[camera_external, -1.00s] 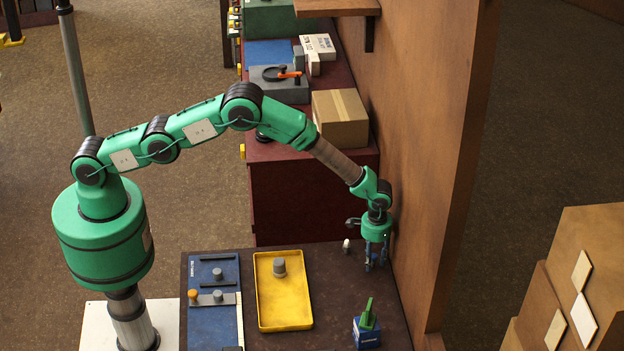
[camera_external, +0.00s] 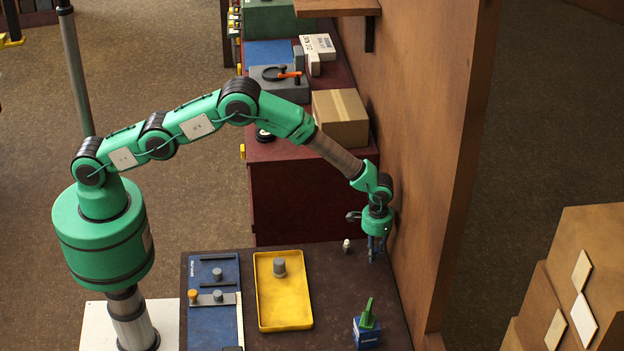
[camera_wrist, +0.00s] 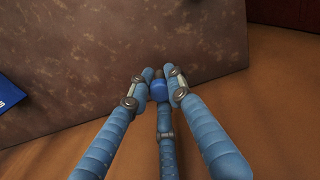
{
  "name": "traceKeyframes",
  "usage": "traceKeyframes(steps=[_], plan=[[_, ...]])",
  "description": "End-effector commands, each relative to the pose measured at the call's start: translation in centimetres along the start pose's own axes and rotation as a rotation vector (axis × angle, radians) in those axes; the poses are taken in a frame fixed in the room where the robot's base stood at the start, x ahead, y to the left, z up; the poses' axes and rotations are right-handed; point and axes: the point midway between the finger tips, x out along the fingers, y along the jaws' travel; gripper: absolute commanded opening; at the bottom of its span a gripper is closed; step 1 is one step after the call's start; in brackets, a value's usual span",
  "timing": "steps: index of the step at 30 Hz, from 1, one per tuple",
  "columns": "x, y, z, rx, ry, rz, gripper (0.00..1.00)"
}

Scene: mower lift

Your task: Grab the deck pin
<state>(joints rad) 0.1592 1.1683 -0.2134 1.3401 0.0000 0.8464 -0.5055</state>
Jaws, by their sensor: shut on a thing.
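My gripper (camera_external: 376,256) has several blue fingers and hangs low over the back right of the dark table, close to the brown wall panel. In the wrist view its fingertips (camera_wrist: 154,90) are drawn together around a small piece, apparently the deck pin (camera_wrist: 147,73).
A yellow tray (camera_external: 284,310) holding a grey knob (camera_external: 279,267) and a blue board (camera_external: 213,325) lie further left. A blue block with a green top (camera_external: 367,331) stands at the front. The wall (camera_external: 420,150) is close on the right.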

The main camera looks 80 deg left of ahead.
Motion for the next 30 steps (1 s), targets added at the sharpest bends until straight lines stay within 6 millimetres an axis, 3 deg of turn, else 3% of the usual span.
traceKeyframes(steps=[2, 30], plan=[[-1.1, 0.0, 0.0, 0.0, 0.001, 0.001, 0.0], [-2.1, -6.5, 11.8, 0.0, -0.001, -0.001, 0.0]])
